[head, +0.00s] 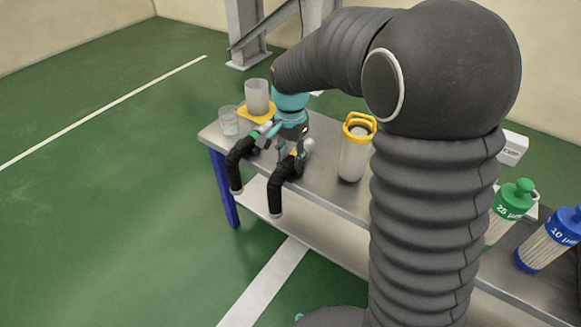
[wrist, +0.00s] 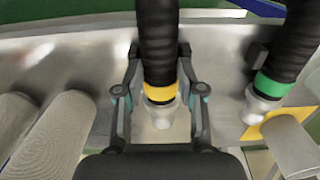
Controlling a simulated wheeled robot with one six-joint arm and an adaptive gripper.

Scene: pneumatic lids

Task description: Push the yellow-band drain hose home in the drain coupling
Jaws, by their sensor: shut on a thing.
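The yellow-band drain hose is a black corrugated hose (wrist: 157,40) with a yellow band (wrist: 160,92) and a pale end piece below the band. In the head view the hose (head: 277,192) hangs over the bench's front edge. My gripper (wrist: 160,98) has a finger on each side of the hose end and is shut on it near the band. In the head view my gripper (head: 291,143) is low over the bench top. I cannot make out the drain coupling, nor tell how far the hose end sits in it.
A green-band hose (head: 237,165) lies close to the left, also in the wrist view (wrist: 295,45). A yellow plate (head: 243,115) with a pale cylinder (head: 257,96) and a clear cup (head: 229,121) stand beyond it. A yellow-handled filter canister (head: 353,158) stands to the right.

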